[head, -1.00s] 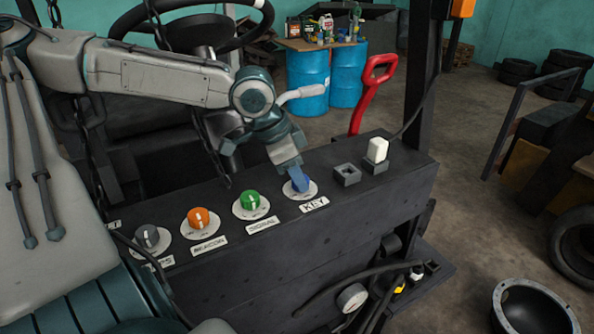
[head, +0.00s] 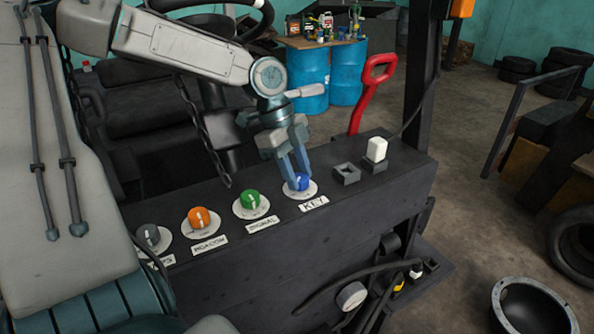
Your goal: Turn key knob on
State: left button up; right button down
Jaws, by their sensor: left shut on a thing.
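The blue key knob (head: 300,183) sits on a round white dial plate above the KEY label (head: 314,204), on the dark panel (head: 330,240). My left gripper (head: 296,182) comes down from above and is shut on the knob, its two fingers on either side of it. The fingers partly hide the knob, and its exact turn angle is hard to tell. My right gripper is not in view.
The green signal knob (head: 251,200), the orange beacon knob (head: 199,218) and a grey knob (head: 147,235) are in a row to the left. A red lever (head: 372,90) rises behind.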

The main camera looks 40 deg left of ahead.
pick_arm(q)
jog(key=shift+w+r+m, duration=0.1)
jog(key=shift+w+m, duration=0.05)
jog(key=shift+m, duration=0.45)
jog(key=o, duration=1)
jog(key=shift+a, duration=0.1)
jog(key=shift+a+r, duration=0.15)
jog(key=shift+r, duration=0.15)
jog(key=b+v, duration=0.3)
jog(key=v, duration=0.7)
jog(key=shift+w, duration=0.1)
